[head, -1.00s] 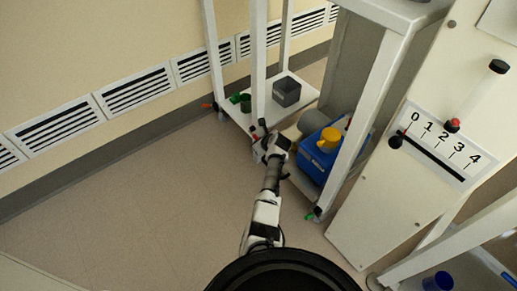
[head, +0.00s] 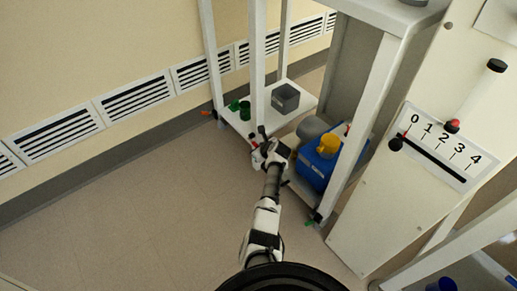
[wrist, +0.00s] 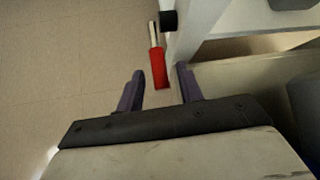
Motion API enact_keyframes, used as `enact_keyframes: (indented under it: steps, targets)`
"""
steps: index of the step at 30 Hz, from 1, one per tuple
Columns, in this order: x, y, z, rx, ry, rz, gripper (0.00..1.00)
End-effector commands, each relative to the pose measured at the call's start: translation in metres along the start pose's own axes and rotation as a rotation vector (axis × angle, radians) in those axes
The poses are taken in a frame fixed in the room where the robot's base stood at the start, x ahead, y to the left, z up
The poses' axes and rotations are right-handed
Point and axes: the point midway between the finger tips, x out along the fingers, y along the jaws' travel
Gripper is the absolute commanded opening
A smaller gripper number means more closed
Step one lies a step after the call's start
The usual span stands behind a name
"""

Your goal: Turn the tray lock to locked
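A small lever with a red grip (wrist: 158,67) and a pale metal end shows in the wrist view, beside a white frame post. It is the only lock-like part near my gripper, but no label or lock mark is readable. My gripper (wrist: 159,78) is open, its two dark purple fingers spread on either side of the red grip's lower end. I see no finger touching it. In the head view my gripper (head: 266,149) is low beside the cart's front post, and it largely hides the lever there.
Floor at left is clear.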

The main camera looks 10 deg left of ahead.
Motion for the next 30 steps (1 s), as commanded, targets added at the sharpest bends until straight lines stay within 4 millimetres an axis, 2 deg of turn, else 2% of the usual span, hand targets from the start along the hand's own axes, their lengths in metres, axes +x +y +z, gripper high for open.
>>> enact_keyframes:
  steps: [5,10,30]
  targets:
    - [-0.002,-0.001,0.0,0.001,0.001,-0.001,0.37]
    - [-0.013,-0.001,0.002,0.002,0.002,-0.001,0.37]
    - [-0.086,-0.001,0.004,0.0,0.002,0.0,0.37]
